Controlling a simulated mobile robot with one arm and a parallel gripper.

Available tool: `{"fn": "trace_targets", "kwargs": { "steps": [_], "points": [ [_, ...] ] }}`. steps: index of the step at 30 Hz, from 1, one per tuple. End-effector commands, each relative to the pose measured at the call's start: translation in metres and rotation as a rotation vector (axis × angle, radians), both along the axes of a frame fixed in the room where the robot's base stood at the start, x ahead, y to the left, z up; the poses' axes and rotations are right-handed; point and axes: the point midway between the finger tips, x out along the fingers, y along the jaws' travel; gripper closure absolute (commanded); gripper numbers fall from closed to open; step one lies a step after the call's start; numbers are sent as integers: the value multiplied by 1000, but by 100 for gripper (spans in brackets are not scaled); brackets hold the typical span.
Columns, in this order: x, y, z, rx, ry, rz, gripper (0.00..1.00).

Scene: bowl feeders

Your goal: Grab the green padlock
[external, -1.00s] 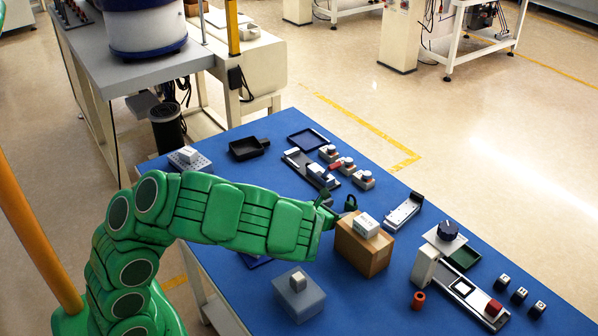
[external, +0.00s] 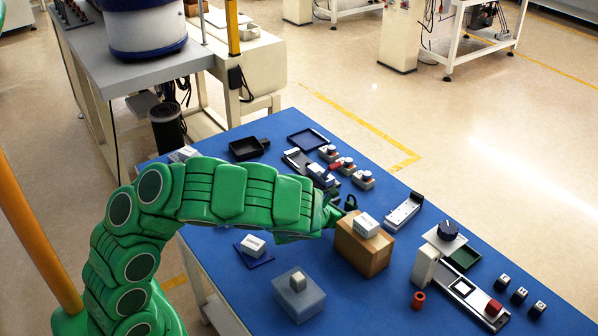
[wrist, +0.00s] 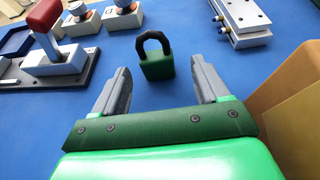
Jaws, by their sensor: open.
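The green padlock (wrist: 157,66) stands upright on the blue table in the wrist view, its dark shackle on top. My gripper (wrist: 160,82) is open, with one grey finger on each side and the padlock just beyond the fingertips, between their lines. Nothing is between the fingers. In the external view my gripper (external: 338,206) is low over the table beside the cardboard box, and the padlock is hard to make out there, largely behind my gripper.
The cardboard box (external: 364,248) with a small white box (external: 366,224) on top stands close on the gripper's right. A lever fixture (wrist: 55,55) is at left and a metal slide block (wrist: 232,20) at back right. Blue table around the padlock is clear.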

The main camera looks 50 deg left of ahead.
Motion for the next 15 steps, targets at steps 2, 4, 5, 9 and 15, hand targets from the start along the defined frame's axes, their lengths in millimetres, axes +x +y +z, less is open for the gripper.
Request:
{"fn": "trace_targets", "kwargs": {
  "steps": [2,4,5,9,15],
  "points": [
    [8,4,-2,-5,-1,2,26],
    [14,8,-3,-4,1,5,26],
    [16,8,-5,-4,2,5,26],
    [27,7,-9,-3,1,2,26],
    [33,8,-10,0,-1,0,26]
  ]
}}
